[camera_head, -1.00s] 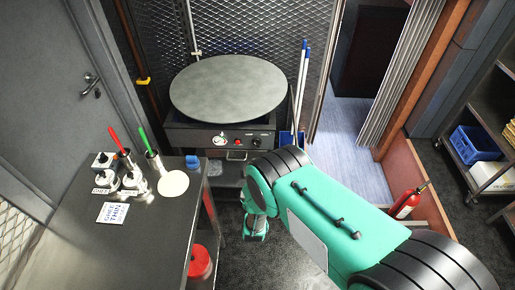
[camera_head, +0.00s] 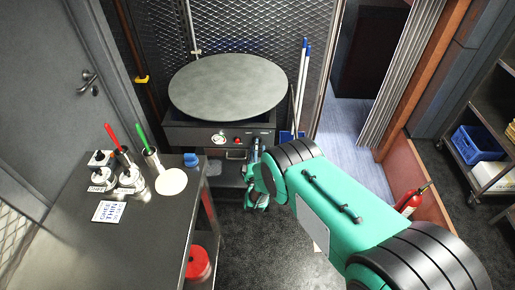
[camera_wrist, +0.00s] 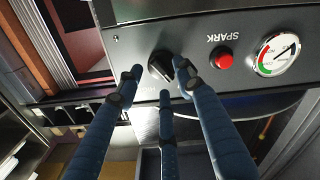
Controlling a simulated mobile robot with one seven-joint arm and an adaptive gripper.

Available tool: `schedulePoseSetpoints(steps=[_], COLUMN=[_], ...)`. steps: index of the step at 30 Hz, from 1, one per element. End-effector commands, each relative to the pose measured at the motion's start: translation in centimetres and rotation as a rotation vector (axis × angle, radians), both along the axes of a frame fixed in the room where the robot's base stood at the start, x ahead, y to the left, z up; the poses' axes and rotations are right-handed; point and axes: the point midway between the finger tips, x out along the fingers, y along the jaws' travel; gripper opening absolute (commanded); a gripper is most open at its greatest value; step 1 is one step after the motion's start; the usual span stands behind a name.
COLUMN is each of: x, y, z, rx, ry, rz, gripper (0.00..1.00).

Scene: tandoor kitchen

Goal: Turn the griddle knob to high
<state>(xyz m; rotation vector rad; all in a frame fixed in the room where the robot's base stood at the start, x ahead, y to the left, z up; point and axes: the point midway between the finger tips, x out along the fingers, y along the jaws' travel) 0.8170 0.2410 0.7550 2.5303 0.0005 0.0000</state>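The black griddle knob (camera_wrist: 162,66) is on the dark front panel in the wrist view, which shows the panel upside down. My gripper (camera_wrist: 160,74) has blue fingers spread around the knob, one on each side and a third below. The fingers look open, with a gap at the left; contact at the right is unclear. The round grey griddle (camera_head: 228,86) sits on its dark stand in the head view. My gripper (camera_head: 256,150) is at the panel's right end there, hiding the knob.
A red SPARK button (camera_wrist: 222,59) and a round gauge (camera_wrist: 277,53) lie beside the knob. A dark counter (camera_head: 150,235) with bottles stands left of my arm. Blue-and-white handles (camera_head: 301,85) lean right of the griddle. A red extinguisher (camera_head: 410,201) stands farther right.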

Motion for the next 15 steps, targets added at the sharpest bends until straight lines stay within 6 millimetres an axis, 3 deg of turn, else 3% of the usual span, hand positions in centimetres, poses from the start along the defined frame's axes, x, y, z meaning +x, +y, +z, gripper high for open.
schedulePoseSetpoints(steps=[6, 15], x=[1.6, 1.8], y=[-0.1, 0.0], z=[0.0, 0.0], rx=[0.0, 0.0], ry=[0.0, 0.0], rz=[-0.001, 0.0], gripper=[0.38, 0.38])
